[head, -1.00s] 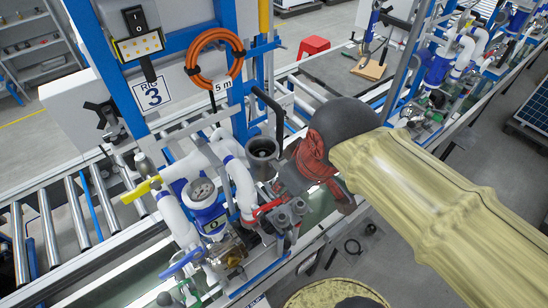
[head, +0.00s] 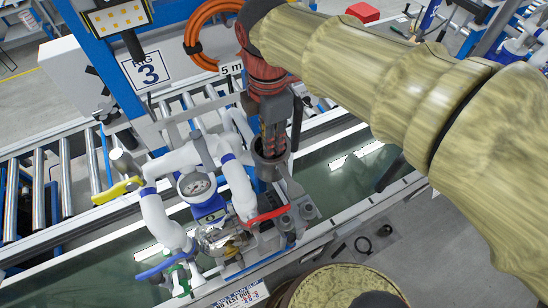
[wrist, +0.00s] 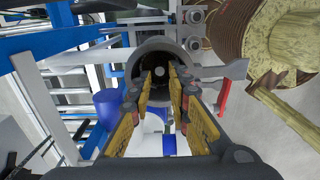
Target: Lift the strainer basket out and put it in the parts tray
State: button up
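The strainer housing (head: 268,162) is a grey open-topped cylinder on the pump rig. In the wrist view its round mouth (wrist: 141,55) faces me, with a dark inside and a small bright spot. I cannot make out the strainer basket clearly in that dark. My gripper (head: 271,140) points down with its fingertips at the housing's mouth. In the wrist view its yellow-padded fingers (wrist: 160,75) are apart, and I see nothing held between them. I cannot tell how deep the tips reach. I cannot identify the parts tray in either view.
A red-handled lever (head: 266,216), a pressure gauge (head: 195,186) and white pipes (head: 158,215) crowd the housing. An orange hose coil (head: 192,35) hangs behind. A round yellowish-topped drum (head: 340,288) stands in front. Roller conveyor lies at left.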

notch_tip(320, 180, down, 5)
jog(key=shift+w+d+p, duration=0.1)
jog(key=shift+p, duration=0.2)
jog(key=c, duration=0.4)
jog(key=shift+r, duration=0.1)
jog(key=shift+c, duration=0.3)
notch_tip(320, 180, up, 28)
jog(key=p, duration=0.8)
dwell(1.5)
